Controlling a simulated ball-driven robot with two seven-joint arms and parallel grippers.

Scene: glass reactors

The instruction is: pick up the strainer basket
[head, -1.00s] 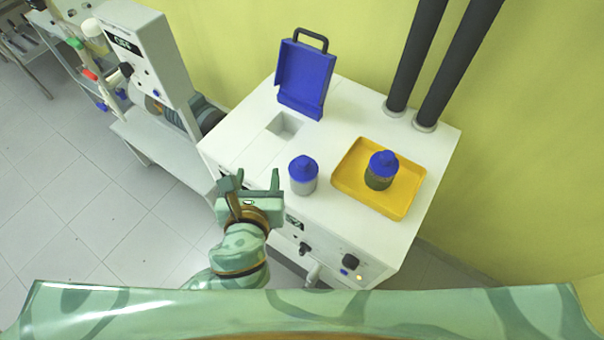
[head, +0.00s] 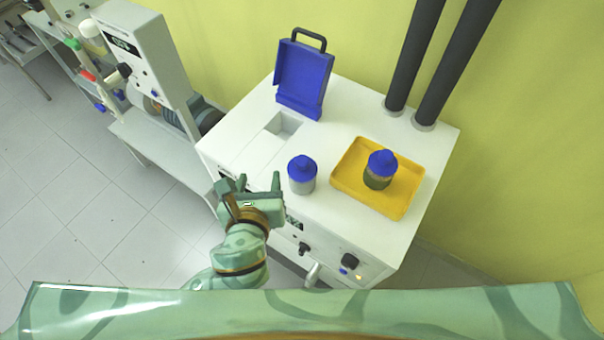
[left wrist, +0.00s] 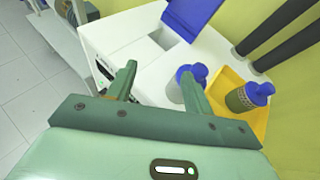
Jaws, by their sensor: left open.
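Two small vessels with blue tops stand on the white machine. One is a pale grey vessel (head: 302,176) in the open; it also shows in the left wrist view (left wrist: 174,92). The other stands upright in a yellow tray (head: 352,188). Its wall looks patterned like a mesh in the left wrist view (left wrist: 238,101), so it appears to be the strainer basket (head: 379,179). My left gripper (head: 258,180) is open and empty at the machine's front left edge, left of the grey vessel and apart from both. My right gripper is not in view.
A blue lid with a handle (head: 304,78) stands raised behind a square opening (head: 284,126) in the white machine top (head: 330,130). Two dark pipes (head: 412,60) rise at the back right. Another machine (head: 146,50) stands at the left.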

